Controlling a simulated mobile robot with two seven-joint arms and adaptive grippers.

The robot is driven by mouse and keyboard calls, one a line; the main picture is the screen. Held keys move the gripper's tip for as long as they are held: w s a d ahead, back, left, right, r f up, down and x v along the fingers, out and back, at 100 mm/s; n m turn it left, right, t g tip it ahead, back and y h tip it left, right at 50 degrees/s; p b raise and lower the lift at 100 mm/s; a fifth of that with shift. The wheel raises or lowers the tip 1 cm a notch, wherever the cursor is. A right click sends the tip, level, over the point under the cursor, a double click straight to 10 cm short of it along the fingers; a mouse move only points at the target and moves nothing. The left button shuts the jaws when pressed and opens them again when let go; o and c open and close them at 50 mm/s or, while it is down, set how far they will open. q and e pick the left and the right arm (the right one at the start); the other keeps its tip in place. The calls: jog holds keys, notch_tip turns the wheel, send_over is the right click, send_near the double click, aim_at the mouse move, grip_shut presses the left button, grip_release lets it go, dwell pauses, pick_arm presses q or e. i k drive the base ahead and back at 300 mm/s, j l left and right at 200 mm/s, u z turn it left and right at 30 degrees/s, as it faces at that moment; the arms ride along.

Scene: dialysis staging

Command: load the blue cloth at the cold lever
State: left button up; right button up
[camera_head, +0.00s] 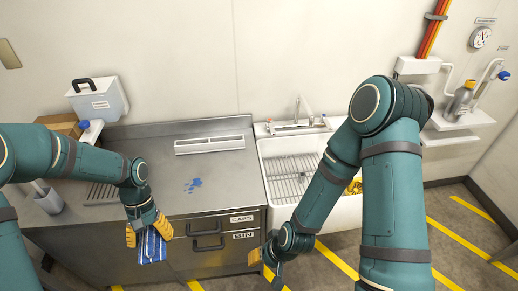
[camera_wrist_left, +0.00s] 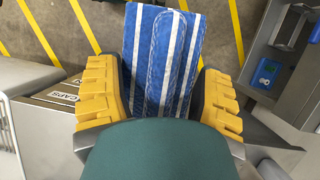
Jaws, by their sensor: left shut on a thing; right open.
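My left gripper (camera_head: 148,226) is shut on a blue cloth with white stripes (camera_head: 152,248), which hangs down in front of the counter's drawers. In the left wrist view the cloth (camera_wrist_left: 165,60) lies between the yellow fingers of my left gripper (camera_wrist_left: 158,90). The tap has a small blue-marked lever (camera_head: 323,117) at its right, which I take as the cold lever; a red mark (camera_head: 268,120) is at its left. The cloth is well away from the tap. My right gripper (camera_head: 268,264) is open and empty, low in front of the sink; its fingers are partly unclear.
A white sink (camera_head: 263,150) with a rack and a yellow thing (camera_head: 354,187) is partly behind my right arm. Drawers read CAPS and BIN.

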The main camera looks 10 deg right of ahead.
aim_at(323, 118)
jog(key=l+u, duration=0.1)
jog(key=l, duration=1.6)
jog(key=i+l, duration=0.1)
jog(key=l, duration=0.15)
jog(key=i+l, duration=0.15)
jog(key=l, duration=0.15)
jog(key=i+l, duration=0.1)
jog(key=l, duration=0.15)
jog(key=i+l, duration=0.2)
jog(key=i, duration=0.3)
jog(key=u, duration=0.05)
